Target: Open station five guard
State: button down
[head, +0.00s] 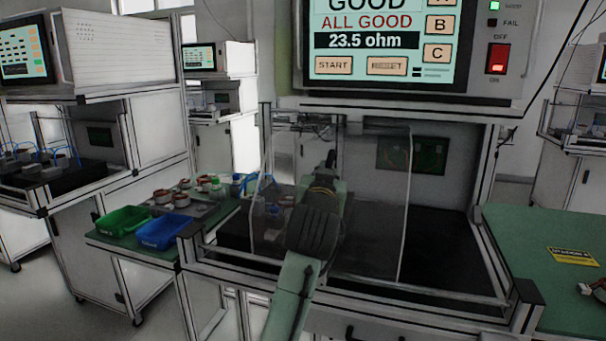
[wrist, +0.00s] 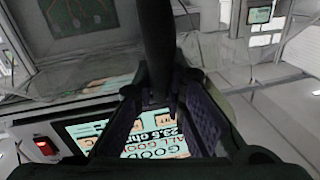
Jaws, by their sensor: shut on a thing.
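The station five guard is a clear panel (head: 380,230) at the front of the bench frame under the large tester. It covers the left and middle of the opening, and its right edge stands apart from the right post. My gripper (head: 331,160) is at the panel's upper middle, partly hidden by my own wrist in the head view. In the wrist view my gripper (wrist: 168,90) has its fingers closed around a dark bar (wrist: 155,40), which looks like the guard's handle. The exact contact is hard to see.
The tester (head: 405,45) with its lit screen hangs above the opening. A green side table (head: 560,265) with a yellow station label (head: 572,256) stands right. Green (head: 122,220) and blue (head: 163,231) bins are on the left. The bench's dark interior (head: 440,250) looks clear at right.

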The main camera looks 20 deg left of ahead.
jog(key=d+p, duration=0.1)
jog(key=d, duration=1.9)
jog(key=shift+s+d, duration=0.4)
jog(key=c, duration=1.6)
grip_release()
jog(key=shift+c, duration=0.2)
jog(key=s+d, duration=0.1)
jog(key=s, duration=1.1)
jog(key=shift+d, duration=0.15)
jog(key=shift+w, duration=0.1)
